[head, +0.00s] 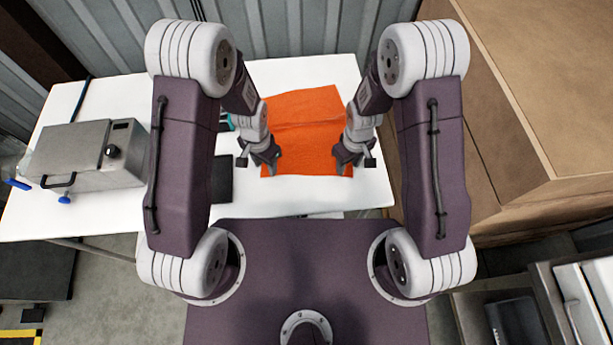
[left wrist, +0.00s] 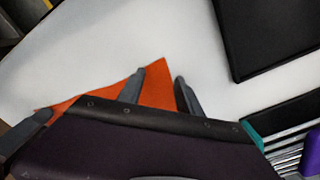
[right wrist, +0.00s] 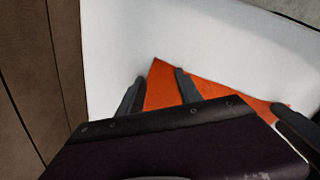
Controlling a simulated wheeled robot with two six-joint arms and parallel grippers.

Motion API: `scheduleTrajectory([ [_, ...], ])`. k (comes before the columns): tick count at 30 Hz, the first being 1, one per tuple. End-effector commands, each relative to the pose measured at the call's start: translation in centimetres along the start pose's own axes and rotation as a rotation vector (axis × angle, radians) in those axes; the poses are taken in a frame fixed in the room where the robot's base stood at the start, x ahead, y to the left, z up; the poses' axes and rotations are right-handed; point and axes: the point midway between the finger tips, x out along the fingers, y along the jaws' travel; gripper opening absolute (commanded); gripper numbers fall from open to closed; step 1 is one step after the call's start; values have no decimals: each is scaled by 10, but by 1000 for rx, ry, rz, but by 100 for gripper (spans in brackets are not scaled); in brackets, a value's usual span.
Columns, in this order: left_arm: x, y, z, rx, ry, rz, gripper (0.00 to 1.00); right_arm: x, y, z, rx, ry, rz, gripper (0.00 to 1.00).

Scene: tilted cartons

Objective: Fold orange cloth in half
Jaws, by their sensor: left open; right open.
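The orange cloth (head: 308,150) lies spread on the white table, with a faint line running across it. My left gripper (head: 263,163) is at its near left corner. In the left wrist view the jaws (left wrist: 160,85) are apart, with a corner of the cloth (left wrist: 155,92) showing between them. My right gripper (head: 354,160) is at the near right corner. In the right wrist view its jaws (right wrist: 158,90) are apart, with the other near corner (right wrist: 160,85) between them. Neither gripper is closed on the cloth. My arms hide parts of the side edges.
A metal box with a handle (head: 85,155) stands at the table's left. A black flat thing (head: 222,178) lies left of the cloth, near a teal item. Large brown cartons (head: 540,100) stand to the right of the white table (head: 110,100). Bare table lies in front of the cloth.

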Motion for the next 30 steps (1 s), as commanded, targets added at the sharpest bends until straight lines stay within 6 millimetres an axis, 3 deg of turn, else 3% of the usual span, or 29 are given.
scheduleTrajectory([
  [3, 4, 0, 0, 0, 0, 0, 39, 4, 0, 0, 0, 0, 0, 39],
  [12, 4, 0, 0, 0, -1, 0, 0, 3, 0, 0, 0, -1, 0, 0],
  [25, 4, 0, 1, 0, -3, 1, 0, 3, 0, 1, 0, -2, 0, 0],
  [30, -7, 0, 1, 0, -3, 1, 0, -7, 0, 1, 0, -2, 0, 0],
])
